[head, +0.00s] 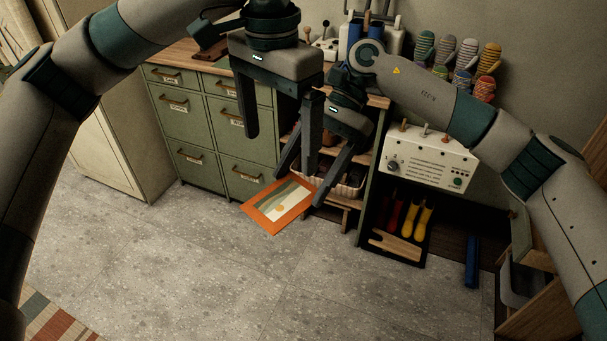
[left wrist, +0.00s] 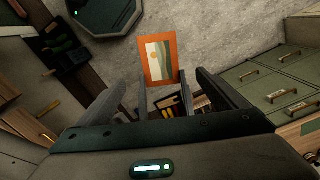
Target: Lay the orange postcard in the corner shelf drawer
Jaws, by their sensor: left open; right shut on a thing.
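The orange postcard (head: 262,212) has an orange border and a picture of a landscape with a sun. It is held tilted above the floor, and also shows in the left wrist view (left wrist: 147,60). My left gripper (head: 280,138) is open and empty, above and in front of the right one. A green cabinet (head: 213,138) has several shut, labelled drawers. A wooden unit (head: 535,254) stands at the right edge, partly behind my right arm. I cannot tell which is the corner shelf drawer.
A white control box (head: 431,160) stands above a black holder (head: 380,247) with yellow- and red-handled tools. Striped mitts (head: 466,55) hang on the wall. A patterned rug (head: 45,322) lies at lower left. The grey floor (head: 210,270) in the middle is clear.

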